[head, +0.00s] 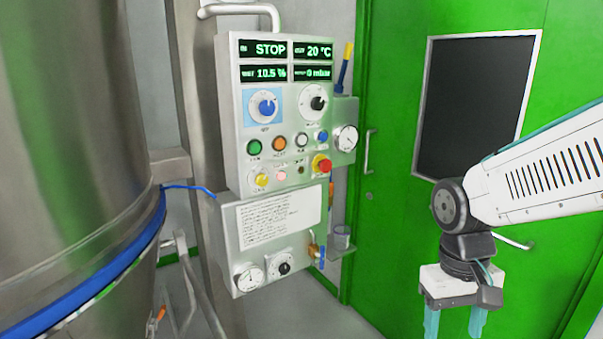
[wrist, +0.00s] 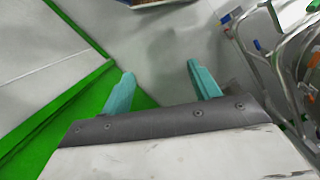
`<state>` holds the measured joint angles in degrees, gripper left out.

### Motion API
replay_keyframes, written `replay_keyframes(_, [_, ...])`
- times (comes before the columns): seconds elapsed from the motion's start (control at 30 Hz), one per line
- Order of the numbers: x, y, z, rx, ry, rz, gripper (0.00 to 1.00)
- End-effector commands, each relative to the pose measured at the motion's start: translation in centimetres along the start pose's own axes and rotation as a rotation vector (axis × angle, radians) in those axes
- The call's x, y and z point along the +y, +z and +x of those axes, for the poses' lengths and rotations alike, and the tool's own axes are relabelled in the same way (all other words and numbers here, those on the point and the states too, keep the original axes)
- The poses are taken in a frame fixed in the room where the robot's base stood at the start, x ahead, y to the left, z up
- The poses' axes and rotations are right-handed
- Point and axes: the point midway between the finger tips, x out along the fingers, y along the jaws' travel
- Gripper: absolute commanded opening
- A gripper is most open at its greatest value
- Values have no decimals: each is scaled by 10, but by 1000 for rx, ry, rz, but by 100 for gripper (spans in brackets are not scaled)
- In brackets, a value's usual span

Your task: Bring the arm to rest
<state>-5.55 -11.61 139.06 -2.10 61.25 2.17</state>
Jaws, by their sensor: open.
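My gripper (head: 454,320) hangs at the right of the head view, pointing down in front of the green door. Its two teal fingers are apart, and the lower ends run out of the picture. In the wrist view my gripper (wrist: 160,85) shows both fingers spread with nothing between them. Below them is grey floor. My arm reaches in from the right edge and bends down at the wrist. The gripper is clear of the control panel (head: 270,215) to its left.
A large steel vessel (head: 70,130) with a blue band fills the left. The panel's display reads STOP. The green door (head: 400,100) has a dark window (head: 470,105) and a handle. A metal tube frame (wrist: 270,65) stands at the right in the wrist view. Open floor lies between.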

Motion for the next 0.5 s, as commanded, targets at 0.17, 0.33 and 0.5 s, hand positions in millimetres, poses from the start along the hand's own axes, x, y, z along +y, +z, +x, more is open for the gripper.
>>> replay_keyframes(0.17, [7, 64, -26, 22, -23, 6, 61])
replay_keyframes(0.33, [11, 100, -42, 120, -35, 42, 61])
replay_keyframes(0.5, [15, 113, -57, 225, -34, 67, 61])
